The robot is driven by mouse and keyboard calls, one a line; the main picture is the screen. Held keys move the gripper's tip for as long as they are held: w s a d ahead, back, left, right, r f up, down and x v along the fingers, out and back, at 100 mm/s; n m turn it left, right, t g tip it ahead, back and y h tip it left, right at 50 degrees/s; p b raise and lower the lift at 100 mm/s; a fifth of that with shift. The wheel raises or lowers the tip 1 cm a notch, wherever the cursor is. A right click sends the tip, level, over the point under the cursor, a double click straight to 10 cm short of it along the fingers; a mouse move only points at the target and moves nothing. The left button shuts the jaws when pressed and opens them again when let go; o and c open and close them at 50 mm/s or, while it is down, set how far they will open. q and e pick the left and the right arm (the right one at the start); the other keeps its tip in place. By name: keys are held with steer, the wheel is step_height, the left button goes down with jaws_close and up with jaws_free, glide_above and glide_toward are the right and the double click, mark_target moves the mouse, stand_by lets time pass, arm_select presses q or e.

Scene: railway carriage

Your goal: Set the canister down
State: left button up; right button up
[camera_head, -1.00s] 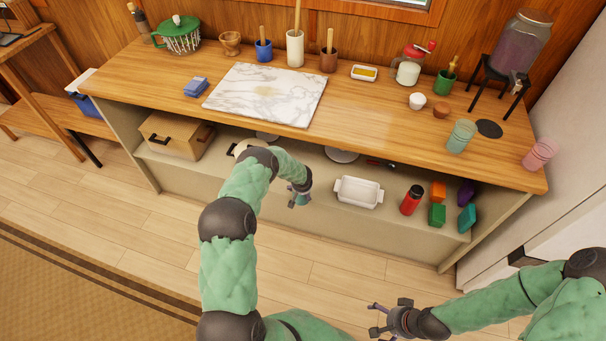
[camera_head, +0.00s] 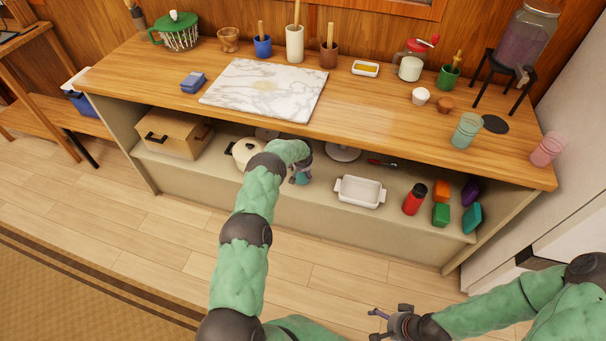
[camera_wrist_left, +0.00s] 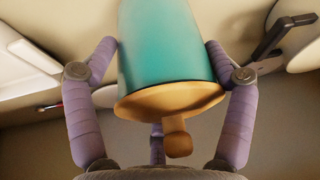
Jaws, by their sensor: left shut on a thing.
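The canister (camera_wrist_left: 168,45) is teal with a wooden lid and round knob in the left wrist view. In the head view only a small teal part of the canister (camera_head: 300,179) shows at the lower shelf. My left gripper (camera_head: 302,170) is shut on it, with a purple finger on each side in the wrist view. The canister's base is out of the wrist frame, so I cannot tell whether it touches the shelf (camera_head: 320,205). My right gripper (camera_head: 378,323) is open and empty, low in front of the counter.
On the lower shelf, a cream pot (camera_head: 246,152) and wooden box (camera_head: 172,134) stand left of the canister. A white baking dish (camera_head: 360,191), red bottle (camera_head: 415,199) and several coloured boxes stand right. The countertop edge (camera_head: 400,158) overhangs the shelf.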

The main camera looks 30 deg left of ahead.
arm_select(q)
steer(key=shift+w+a+r, duration=0.1)
steer(key=shift+w+a, duration=0.05)
steer(key=shift+w, duration=0.2)
step_height(320, 180, down, 4)
steer(key=shift+r+b, duration=0.25)
steer(key=shift+b, duration=0.9)
steer(key=shift+r, duration=0.1)
steer(key=o, duration=1.5)
steer(key=shift+s+f, duration=0.1)
steer(key=shift+f, duration=0.15)
